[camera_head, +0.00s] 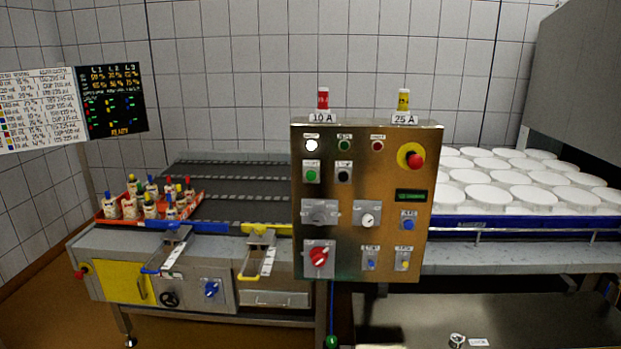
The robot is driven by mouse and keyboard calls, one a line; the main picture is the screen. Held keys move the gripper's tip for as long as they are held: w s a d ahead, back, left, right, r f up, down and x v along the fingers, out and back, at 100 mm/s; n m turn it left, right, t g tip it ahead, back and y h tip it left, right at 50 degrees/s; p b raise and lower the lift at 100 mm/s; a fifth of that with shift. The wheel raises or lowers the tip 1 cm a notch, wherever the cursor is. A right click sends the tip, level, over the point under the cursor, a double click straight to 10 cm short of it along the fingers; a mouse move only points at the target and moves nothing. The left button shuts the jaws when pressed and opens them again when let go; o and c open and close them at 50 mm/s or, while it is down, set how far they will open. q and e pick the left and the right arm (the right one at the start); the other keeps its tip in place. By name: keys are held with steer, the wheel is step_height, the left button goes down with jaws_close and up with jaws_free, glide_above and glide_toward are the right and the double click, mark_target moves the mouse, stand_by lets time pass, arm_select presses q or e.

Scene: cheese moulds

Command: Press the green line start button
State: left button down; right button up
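The steel control panel (366,270) stands upright in the middle of the head view. A green button (311,175) sits at its upper left, below a lit white lamp (311,145) and left of a black button (344,174). The small labels are too blurred to read. Nothing covers the green button. Neither of my grippers is in view.
The panel also carries a red mushroom button on yellow (416,161), a red rotary switch (319,257) and several smaller controls. A conveyor with an orange tray of bottles (193,207) is left; white moulds (503,193) stand right. The space before the panel looks clear.

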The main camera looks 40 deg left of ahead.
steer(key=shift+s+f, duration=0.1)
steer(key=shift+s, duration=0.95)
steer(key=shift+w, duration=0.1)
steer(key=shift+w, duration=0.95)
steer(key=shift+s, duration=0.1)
